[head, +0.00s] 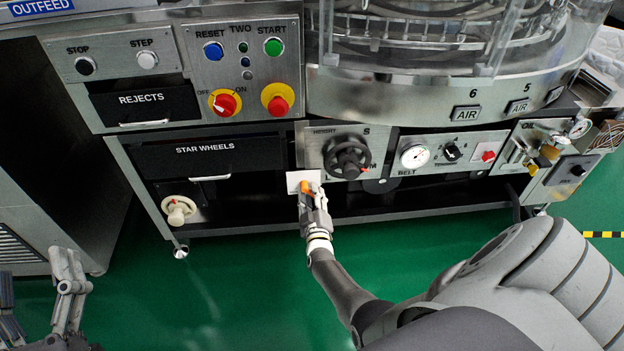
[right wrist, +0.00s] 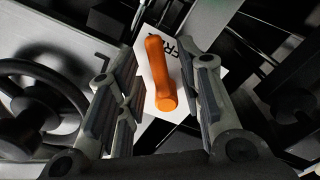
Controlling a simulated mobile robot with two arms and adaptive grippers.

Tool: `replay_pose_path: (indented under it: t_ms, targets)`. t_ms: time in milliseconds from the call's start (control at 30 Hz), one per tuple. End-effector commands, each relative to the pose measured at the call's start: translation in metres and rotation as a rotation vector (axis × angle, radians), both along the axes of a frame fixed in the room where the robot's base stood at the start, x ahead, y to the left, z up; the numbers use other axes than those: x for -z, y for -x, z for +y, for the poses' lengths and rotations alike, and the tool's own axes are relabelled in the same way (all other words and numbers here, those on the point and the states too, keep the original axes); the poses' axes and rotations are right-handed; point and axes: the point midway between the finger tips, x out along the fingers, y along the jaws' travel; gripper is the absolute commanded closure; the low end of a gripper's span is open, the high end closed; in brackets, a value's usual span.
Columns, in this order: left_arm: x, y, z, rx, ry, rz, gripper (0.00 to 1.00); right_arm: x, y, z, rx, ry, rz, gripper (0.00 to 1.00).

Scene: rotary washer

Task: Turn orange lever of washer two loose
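The orange lever (head: 305,186) sits on a small white plate (head: 291,181) low on the washer's front, left of the black handwheel. In the right wrist view the lever (right wrist: 159,73) stands in front of the white plate (right wrist: 207,72), which has partly hidden lettering. My right gripper (head: 312,197) is at the lever. In the right wrist view its fingers (right wrist: 160,100) are apart on either side of the lever, with visible gaps. My left gripper (head: 38,280) is at the lower left, away from the washer, with its fingers apart and empty.
The black handwheel (head: 347,157) is close on the right of the lever and also shows in the right wrist view (right wrist: 38,110). The belt gauge (head: 415,156) is farther right. A cream knob (head: 179,210) is at the left. The green floor (head: 225,285) in front is clear.

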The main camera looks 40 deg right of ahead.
Motion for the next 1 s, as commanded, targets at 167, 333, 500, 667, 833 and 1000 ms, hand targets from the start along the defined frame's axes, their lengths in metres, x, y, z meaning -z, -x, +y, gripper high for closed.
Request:
replay_pose_path:
  t_ms: [167, 333, 500, 667, 833, 1000]
  targets:
    - [-0.001, 0.000, 0.001, 0.000, 0.001, -0.003, 0.33, 0.001, 0.001, 0.000, 0.001, -0.001, 0.002, 0.66]
    - [-0.001, 0.000, 0.001, 0.000, 0.001, -0.003, 0.33, 0.002, 0.008, 0.005, 0.000, -0.002, 0.002, 0.66]
    - [0.000, 0.000, 0.000, 0.000, 0.001, -0.002, 0.33, 0.002, 0.025, 0.015, 0.000, -0.004, 0.002, 0.66]
    - [0.000, 0.000, 0.000, 0.000, 0.001, -0.002, 0.33, 0.002, 0.043, 0.027, 0.001, -0.003, 0.001, 0.66]
    - [0.000, 0.000, 0.000, 0.000, 0.001, -0.002, 0.33, 0.002, 0.059, 0.036, -0.001, -0.001, 0.002, 0.66]
    - [0.000, 0.000, 0.000, 0.000, 0.001, -0.002, 0.33, 0.001, 0.064, 0.039, 0.000, -0.001, 0.001, 0.66]
